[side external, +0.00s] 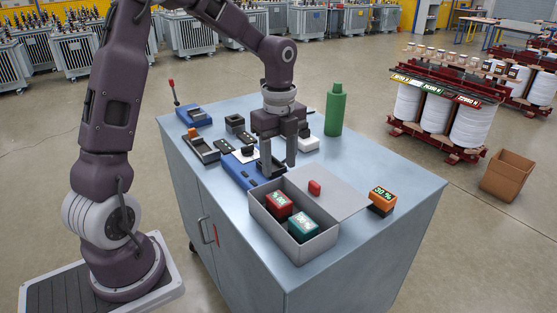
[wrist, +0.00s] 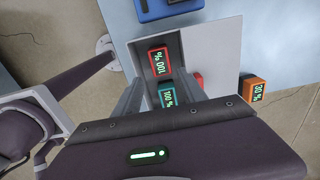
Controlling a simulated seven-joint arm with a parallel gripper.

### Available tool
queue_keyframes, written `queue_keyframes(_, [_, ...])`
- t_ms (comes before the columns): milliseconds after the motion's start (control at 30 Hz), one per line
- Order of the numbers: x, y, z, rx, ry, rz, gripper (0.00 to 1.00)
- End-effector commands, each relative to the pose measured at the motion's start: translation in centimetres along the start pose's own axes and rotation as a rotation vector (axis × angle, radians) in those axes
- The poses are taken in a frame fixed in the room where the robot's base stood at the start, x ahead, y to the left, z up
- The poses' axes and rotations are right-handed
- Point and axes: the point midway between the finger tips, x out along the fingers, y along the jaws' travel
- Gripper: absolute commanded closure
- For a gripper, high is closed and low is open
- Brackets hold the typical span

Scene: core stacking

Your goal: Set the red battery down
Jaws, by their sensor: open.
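The red battery (side external: 279,204) sits inside the grey box (side external: 316,249), next to a teal battery (side external: 303,226). In the wrist view the red battery (wrist: 159,62) shows a 100 % display, and the teal battery (wrist: 167,94) also reads 100 %. My gripper (side external: 278,168) is open and empty. Its fingers point down above the far edge of the box, apart from the red battery. In the wrist view the gripper body hides the near part of the box.
A grey lid with a red knob (side external: 314,188) lies at the box's right side. An orange battery (side external: 382,201) reading 30 % stands right of it. A green bottle (side external: 335,110) stands at the back. Blue and dark devices (side external: 240,169) crowd the left. The table's front right is clear.

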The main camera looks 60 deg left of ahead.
Motion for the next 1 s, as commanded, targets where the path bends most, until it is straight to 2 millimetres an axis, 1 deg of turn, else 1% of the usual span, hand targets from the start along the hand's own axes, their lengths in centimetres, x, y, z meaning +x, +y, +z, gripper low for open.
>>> queue_keyframes(67, [-0.9, 0.3, -0.2, -0.021, -0.009, -0.008, 0.51])
queue_keyframes(167, [-3.7, 2.1, -1.8, -0.173, -0.051, -0.055, 0.51])
queue_keyframes(200, [-5.1, 3.6, -2.8, -0.282, -0.068, -0.092, 0.51])
queue_keyframes(267, [-7.4, 6.3, -4.4, -0.483, -0.074, -0.166, 0.51])
queue_keyframes(300, [-8.6, 8.4, -5.4, -0.626, -0.059, -0.219, 0.51])
queue_keyframes(367, [-10.0, 11.5, -6.8, -0.844, -0.005, -0.295, 0.51])
queue_keyframes(400, [-10.6, 13.5, -7.5, -0.983, 0.049, -0.338, 0.51])
queue_keyframes(500, [-11.0, 17.6, -8.9, -1.274, 0.208, -0.392, 0.51])
queue_keyframes(600, [-10.7, 20.0, -9.7, -1.451, 0.330, -0.394, 0.51])
queue_keyframes(700, [-10.5, 20.9, -10.0, -1.527, 0.384, -0.383, 0.51])
queue_keyframes(1000, [-10.5, 20.9, -9.9, -1.537, 0.387, -0.383, 0.51])
